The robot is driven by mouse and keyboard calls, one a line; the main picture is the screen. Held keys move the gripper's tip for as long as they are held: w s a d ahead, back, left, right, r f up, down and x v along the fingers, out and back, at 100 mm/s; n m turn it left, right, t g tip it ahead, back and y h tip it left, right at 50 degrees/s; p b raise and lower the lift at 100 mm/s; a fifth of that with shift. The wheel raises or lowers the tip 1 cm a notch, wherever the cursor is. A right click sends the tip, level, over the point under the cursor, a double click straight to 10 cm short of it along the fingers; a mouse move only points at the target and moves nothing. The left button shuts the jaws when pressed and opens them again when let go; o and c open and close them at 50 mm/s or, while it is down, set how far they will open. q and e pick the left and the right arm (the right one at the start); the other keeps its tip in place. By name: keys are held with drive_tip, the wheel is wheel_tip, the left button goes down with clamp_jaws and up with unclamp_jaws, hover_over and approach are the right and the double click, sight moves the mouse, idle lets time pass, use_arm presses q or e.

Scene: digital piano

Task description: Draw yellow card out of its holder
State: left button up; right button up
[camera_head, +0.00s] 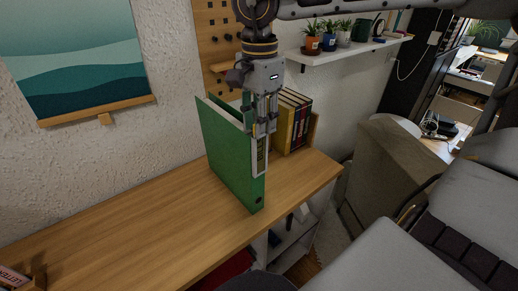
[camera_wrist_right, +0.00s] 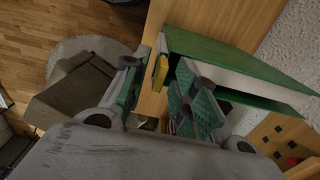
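A large green binder (camera_head: 232,160) stands upright on the wooden desk. A pale label holder (camera_head: 260,163) runs down its narrow spine, with a bit of the yellow card (camera_head: 254,131) showing at its upper end. In the right wrist view the yellow card (camera_wrist_right: 161,71) shows at the binder's edge (camera_wrist_right: 215,52). My right gripper (camera_head: 263,131) points down at the top of the holder. In the right wrist view its green-padded fingers (camera_wrist_right: 158,78) are apart, one on each side of the card, with gaps visible. My left gripper is out of view.
Yellow and dark books (camera_head: 290,122) stand behind and right of the binder. A shelf with small plants (camera_head: 345,45) is on the wall above. The desk (camera_head: 120,235) is clear left of the binder, apart from a small box (camera_head: 22,278) at its left end.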

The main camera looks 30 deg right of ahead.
clamp_jaws()
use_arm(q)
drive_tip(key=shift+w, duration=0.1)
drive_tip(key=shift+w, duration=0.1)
